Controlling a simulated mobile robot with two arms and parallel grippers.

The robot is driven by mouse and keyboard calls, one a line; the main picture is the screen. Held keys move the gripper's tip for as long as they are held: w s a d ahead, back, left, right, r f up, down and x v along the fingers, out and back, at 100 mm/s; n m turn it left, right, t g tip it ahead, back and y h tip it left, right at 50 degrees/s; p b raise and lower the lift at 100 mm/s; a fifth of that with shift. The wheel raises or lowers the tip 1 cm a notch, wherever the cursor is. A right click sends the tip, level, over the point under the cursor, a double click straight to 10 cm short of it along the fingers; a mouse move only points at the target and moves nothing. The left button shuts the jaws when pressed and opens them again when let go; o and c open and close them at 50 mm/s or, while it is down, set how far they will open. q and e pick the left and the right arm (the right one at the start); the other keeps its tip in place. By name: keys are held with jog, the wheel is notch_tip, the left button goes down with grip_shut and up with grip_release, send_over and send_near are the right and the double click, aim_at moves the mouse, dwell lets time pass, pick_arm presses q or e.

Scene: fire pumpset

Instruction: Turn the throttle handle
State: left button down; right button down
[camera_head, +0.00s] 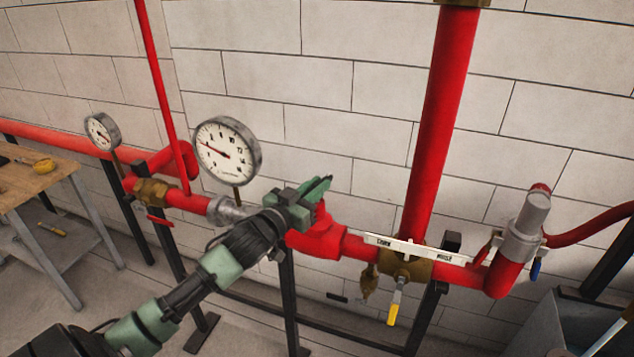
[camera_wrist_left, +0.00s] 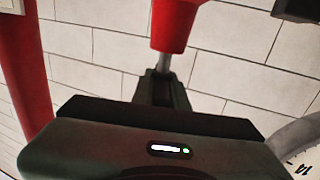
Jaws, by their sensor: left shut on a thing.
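My left gripper (camera_head: 318,190) comes in from the lower left and overlaps the red pipe fitting (camera_head: 320,240) in the head view. In the left wrist view its dark fingers (camera_wrist_left: 163,85) are closed around a grey stem (camera_wrist_left: 165,62) that runs into a red tapered piece (camera_wrist_left: 174,25). The gripper hides most of this part in the head view, so I cannot tell for sure that it is the throttle handle. A white lettered bar (camera_head: 410,248) lies across the brass valve on the right, apart from the gripper. My right gripper is not in view.
A large gauge (camera_head: 226,152) stands close left of the gripper, and a small gauge (camera_head: 102,132) is farther left. A thick red riser (camera_head: 440,130) and a yellow-gripped lever (camera_head: 394,305) are to the right. A workbench (camera_head: 30,180) stands at the left.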

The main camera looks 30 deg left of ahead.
pick_arm(q)
jog(key=shift+r+n+y, duration=0.1)
jog(key=shift+n+y, duration=1.1)
jog(key=shift+y, duration=1)
jog(key=shift+r, duration=0.1)
jog(key=c, duration=1.4)
grip_release()
jog(key=b+v, duration=0.2)
jog(key=v, duration=0.5)
jog(key=shift+s, duration=0.35)
jog(key=shift+s+d, duration=0.1)
